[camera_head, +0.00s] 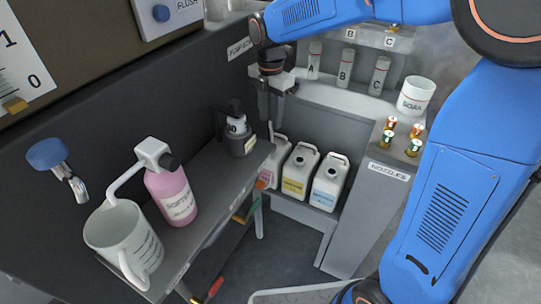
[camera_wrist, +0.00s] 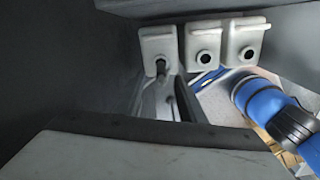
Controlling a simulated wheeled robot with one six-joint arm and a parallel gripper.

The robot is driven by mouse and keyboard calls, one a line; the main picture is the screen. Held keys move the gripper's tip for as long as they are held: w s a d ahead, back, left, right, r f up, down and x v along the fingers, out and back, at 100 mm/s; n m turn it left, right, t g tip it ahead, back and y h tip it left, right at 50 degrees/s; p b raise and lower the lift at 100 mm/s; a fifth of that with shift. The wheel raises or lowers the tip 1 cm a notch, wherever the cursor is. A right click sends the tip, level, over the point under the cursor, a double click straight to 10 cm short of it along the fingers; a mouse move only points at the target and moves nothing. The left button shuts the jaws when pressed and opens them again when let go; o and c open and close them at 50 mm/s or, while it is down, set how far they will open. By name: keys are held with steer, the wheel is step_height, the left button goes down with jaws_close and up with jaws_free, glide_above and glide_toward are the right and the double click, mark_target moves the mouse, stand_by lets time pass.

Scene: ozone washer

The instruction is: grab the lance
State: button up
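My gripper (camera_head: 271,118) points down above the row of jugs at the back, its two fingers apart with a gap between them. Just below the fingertips a thin upright piece (camera_head: 271,131) stands at the left jug (camera_head: 272,165); it may be the lance, but it is too small to be sure. In the wrist view a dark piece (camera_wrist: 161,67) sits in the mouth of the left jug (camera_wrist: 158,42). The other two jugs show open mouths. A dark finger (camera_wrist: 186,100) of my gripper shows below the jugs. I see nothing held between the fingers.
A yellow-labelled jug (camera_head: 297,180) and a blue-labelled jug (camera_head: 327,186) stand beside the left one. The grey shelf (camera_head: 213,178) at left bears a pink bottle (camera_head: 171,196), a white pitcher (camera_head: 122,240) and a dark bottle (camera_head: 237,135). The nozzles stand (camera_head: 352,222) is at right.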

mark_target(270, 136)
steer(key=shift+s+f, duration=0.2)
steer(key=shift+f, duration=3.75)
jaws_close()
